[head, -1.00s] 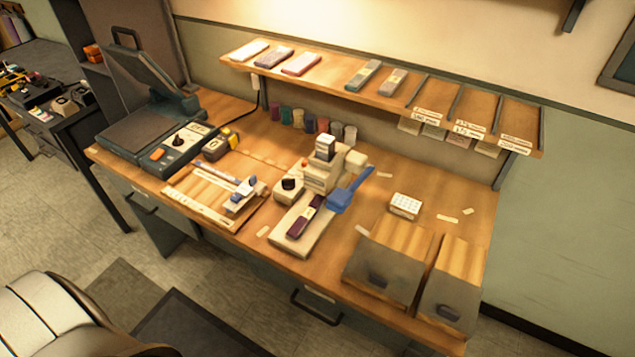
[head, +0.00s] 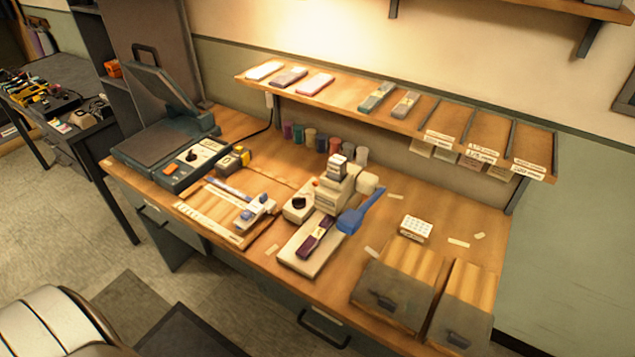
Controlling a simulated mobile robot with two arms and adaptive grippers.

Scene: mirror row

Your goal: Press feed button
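A cream machine (head: 332,201) stands at the middle of the bench, with a black knob (head: 299,203) and a small red-orange button (head: 315,182). A blue lever (head: 350,220) sticks up at its right side, and a dark purple bar (head: 311,246) lies on its base plate. A dark press (head: 155,150) with a raised lid stands at the bench's left end; its front panel has an orange button (head: 171,169) and a black knob (head: 190,156). No readable label shows which button is the feed button. Neither of my grippers is in view.
A wall shelf (head: 345,93) overhangs the back. Floor (head: 185,295) shows in front.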

